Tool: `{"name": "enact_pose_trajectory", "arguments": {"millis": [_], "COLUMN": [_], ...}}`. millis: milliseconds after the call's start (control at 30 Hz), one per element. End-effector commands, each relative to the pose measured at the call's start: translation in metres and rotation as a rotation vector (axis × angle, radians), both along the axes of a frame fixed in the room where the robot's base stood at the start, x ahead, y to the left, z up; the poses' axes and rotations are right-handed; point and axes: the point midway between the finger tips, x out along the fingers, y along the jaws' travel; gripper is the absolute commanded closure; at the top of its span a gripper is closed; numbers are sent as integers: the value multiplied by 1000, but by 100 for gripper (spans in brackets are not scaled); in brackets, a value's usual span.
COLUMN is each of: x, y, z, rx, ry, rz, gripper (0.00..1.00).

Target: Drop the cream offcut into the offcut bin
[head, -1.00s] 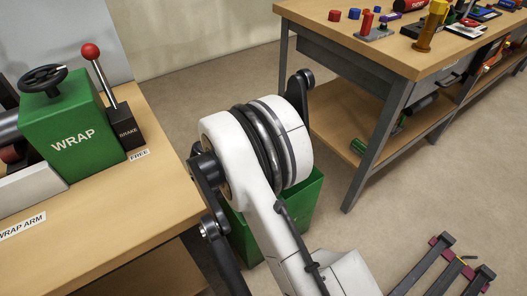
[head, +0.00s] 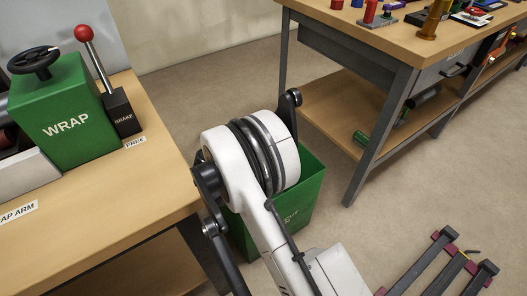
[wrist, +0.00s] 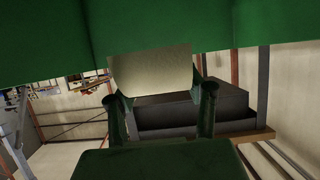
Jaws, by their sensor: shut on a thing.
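The green offcut bin (head: 309,190) stands on the floor between the two benches in the head view, partly hidden behind my white arm. Lettering on its side is mostly covered. In the wrist view, a cream piece (wrist: 152,76), which looks like the cream offcut, sits between the two fingers of my gripper (wrist: 157,92). The gripper is shut on it. A broad green surface (wrist: 200,25), likely the bin, spans the top of the wrist view beside the piece. I cannot tell whether the piece is inside the rim. My gripper is hidden in the head view.
A wooden bench (head: 140,180) at left bears the green WRAP box (head: 65,125) and a red-knobbed brake lever (head: 86,34). Another bench (head: 340,88) with a lower shelf stands at upper right, its leg near the bin. A dark rack (head: 440,262) is at lower right. Floor between is clear.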

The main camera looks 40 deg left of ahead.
Motion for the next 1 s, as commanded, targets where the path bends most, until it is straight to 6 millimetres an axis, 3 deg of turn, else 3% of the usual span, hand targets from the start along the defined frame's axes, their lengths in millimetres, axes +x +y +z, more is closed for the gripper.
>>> {"name": "enact_pose_trajectory", "arguments": {"millis": [367, 400, 533, 833, 1000], "x": [0, 0, 0, -3, -21], "y": [0, 0, 0, 1, 8], "z": [-3, -3, -3, -3, -3], "rx": [0, 0, 0, 0, -1], "ry": [0, 0, 0, 0, 0], "rz": [0, 0, 0, 1, 1], "gripper": [67, 48, 31, 31, 31]}}
